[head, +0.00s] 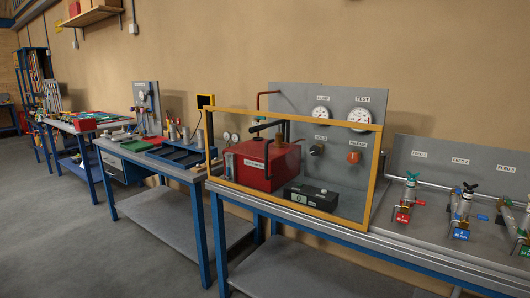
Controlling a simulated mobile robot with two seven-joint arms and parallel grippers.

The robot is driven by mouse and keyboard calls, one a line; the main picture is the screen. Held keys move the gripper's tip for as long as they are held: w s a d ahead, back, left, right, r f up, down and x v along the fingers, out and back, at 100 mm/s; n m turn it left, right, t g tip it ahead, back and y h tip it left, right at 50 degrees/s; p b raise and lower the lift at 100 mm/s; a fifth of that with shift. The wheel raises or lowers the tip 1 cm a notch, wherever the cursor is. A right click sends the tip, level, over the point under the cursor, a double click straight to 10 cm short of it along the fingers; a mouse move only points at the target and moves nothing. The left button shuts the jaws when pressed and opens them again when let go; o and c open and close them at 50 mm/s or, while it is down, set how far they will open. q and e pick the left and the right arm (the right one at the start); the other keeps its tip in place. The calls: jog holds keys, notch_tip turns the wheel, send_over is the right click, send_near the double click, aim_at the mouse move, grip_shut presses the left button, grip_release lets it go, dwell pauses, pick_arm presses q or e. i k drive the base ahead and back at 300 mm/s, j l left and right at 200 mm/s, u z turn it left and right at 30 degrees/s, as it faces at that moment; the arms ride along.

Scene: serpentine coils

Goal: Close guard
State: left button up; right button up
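The guard (290,116) is a clear panel in a yellow frame at the centre of the head view. It stands upright along the front of a bench. Behind it I see a red pump box (258,165) with a black handle, a small black unit (312,197) with a display, and a grey back panel (290,97) with gauges marked PUMP and TEST. Knobs marked HOLD and RELEASE also show through it. I cannot tell whether the guard is latched or how it is hinged. Neither of my grippers is in view.
To the right, several valves with coloured handles, one with a red label (403,218), stand on the bench. To the left are more benches with tools and a blue tray (180,153). The grey floor (60,235) at the left front is clear.

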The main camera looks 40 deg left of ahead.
aim_at(363, 227)
jog(key=i+j, duration=0.25)
jog(key=j, duration=0.2)
jog(key=i+j, duration=0.2)
jog(key=j, duration=0.25)
jog(key=i+j, duration=0.25)
jog(key=j, duration=0.2)
jog(key=i+j+u, duration=0.1)
jog(key=j, duration=0.35)
jog(key=i+j, duration=0.6)
jog(key=j, duration=0.25)
